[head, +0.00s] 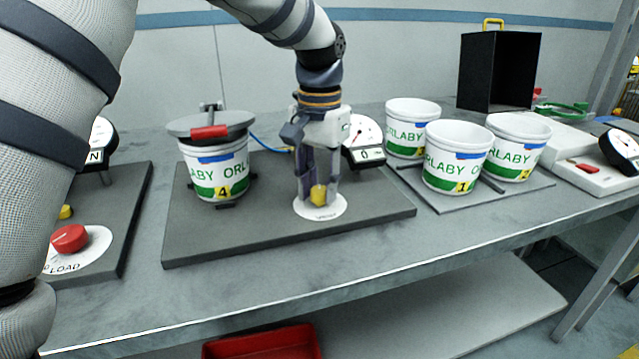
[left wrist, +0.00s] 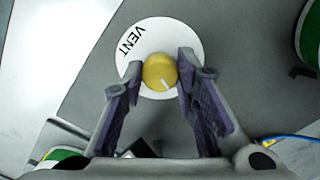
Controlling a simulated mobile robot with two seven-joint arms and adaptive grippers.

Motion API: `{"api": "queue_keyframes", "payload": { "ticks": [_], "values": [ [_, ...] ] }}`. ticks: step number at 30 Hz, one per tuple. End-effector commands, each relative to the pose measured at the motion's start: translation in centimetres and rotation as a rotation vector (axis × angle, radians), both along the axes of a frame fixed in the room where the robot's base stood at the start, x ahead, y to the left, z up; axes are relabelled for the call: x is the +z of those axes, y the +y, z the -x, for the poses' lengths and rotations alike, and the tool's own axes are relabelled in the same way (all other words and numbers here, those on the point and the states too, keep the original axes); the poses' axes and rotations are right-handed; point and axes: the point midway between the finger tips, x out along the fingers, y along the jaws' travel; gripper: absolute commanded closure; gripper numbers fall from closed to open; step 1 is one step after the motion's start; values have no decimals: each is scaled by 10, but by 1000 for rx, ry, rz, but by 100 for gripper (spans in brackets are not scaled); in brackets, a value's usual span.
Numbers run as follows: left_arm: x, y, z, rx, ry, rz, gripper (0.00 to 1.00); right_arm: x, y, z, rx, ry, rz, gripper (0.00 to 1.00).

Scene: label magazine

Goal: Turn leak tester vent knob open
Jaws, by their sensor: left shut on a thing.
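The yellow vent knob (head: 318,194) stands on a white round dial plate (head: 337,209) on the dark grey leak tester base (head: 235,240). In the left wrist view the knob (left wrist: 160,72) has a white pointer line toward the lower right, and the plate reads VENT (left wrist: 131,43). My left gripper (head: 318,188) points straight down with its fingers on both sides of the knob, shut on it. In the left wrist view the left gripper (left wrist: 158,80) has one finger at each side of the knob. My right gripper is not in view.
A white tub (head: 215,178) sits under a lid clamp with a red handle (head: 209,132) left of my gripper. A gauge (head: 364,140) stands just behind right. Several tubs stand on a plate (head: 455,207) at right. A red load knob (head: 69,239) is at left.

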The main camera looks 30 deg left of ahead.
Motion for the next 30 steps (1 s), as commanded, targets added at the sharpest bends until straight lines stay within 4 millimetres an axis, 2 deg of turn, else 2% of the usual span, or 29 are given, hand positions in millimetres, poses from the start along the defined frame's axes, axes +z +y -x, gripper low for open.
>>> {"api": "queue_keyframes", "payload": {
  "ticks": [6, 15, 30],
  "values": [
    [-1, 0, 0, -183, 2, 1, 100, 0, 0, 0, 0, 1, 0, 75],
    [-1, 1, 0, -368, 2, 1, 100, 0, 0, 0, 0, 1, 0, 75],
    [-2, 0, 0, -468, 2, 2, 100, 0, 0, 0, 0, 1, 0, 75]
  ]
}}
